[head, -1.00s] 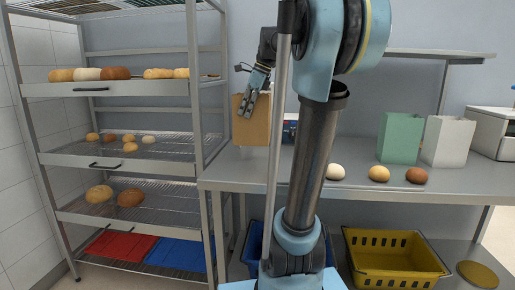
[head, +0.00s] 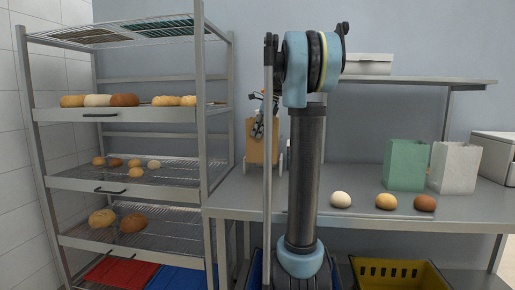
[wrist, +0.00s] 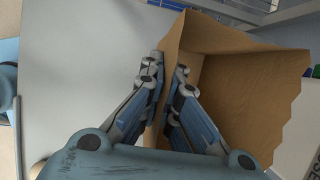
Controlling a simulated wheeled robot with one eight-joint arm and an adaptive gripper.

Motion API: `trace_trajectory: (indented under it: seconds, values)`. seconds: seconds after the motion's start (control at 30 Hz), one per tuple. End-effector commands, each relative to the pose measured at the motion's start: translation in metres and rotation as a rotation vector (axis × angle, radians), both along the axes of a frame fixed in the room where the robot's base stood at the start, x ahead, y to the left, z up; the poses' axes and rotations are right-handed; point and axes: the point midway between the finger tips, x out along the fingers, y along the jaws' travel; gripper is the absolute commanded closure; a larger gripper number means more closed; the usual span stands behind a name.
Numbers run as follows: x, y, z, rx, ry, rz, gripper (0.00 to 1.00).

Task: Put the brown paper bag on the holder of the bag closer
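The brown paper bag (head: 262,148) is upright at the left end of the steel table in the head view. In the wrist view the bag (wrist: 235,95) is open-topped, and its wall passes between my fingers. My gripper (head: 258,130) is shut on that wall near the rim; its fingertips also show in the wrist view (wrist: 167,68). Pale upright parts (head: 246,166) show beside the bag's lower part; I cannot tell whether they are the bag closer's holder. The bag closer is mostly hidden behind the bag and my arm. Whether the bag's base touches anything is unclear.
A wire rack (head: 203,110) with bread stands left of the table (head: 350,222). Three buns, a green bag (head: 405,165) and a white bag (head: 455,168) stand on the table's right part. A shelf (head: 415,79) runs above. A yellow basket (head: 400,275) is below.

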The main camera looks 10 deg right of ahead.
Motion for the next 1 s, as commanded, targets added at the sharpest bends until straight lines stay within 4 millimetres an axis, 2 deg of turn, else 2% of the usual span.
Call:
trace_trajectory:
  seconds: [0.1, 0.33, 0.4, 0.5, 0.73, 1.0]
  values:
    - [0.02, -0.007, 0.0, 0.0, 0.0, 0.0, 1.0]
    - [0.054, -0.018, -0.003, 0.0, 0.0, -0.001, 1.0]
    - [0.051, -0.017, -0.016, 0.0, 0.0, 0.0, 1.0]
    - [0.051, -0.016, -0.027, 0.0, 0.0, 0.0, 1.0]
    - [0.051, -0.015, -0.039, 0.0, 0.0, 0.001, 1.0]
    - [0.054, -0.016, -0.07, 0.0, -0.001, 0.002, 1.0]
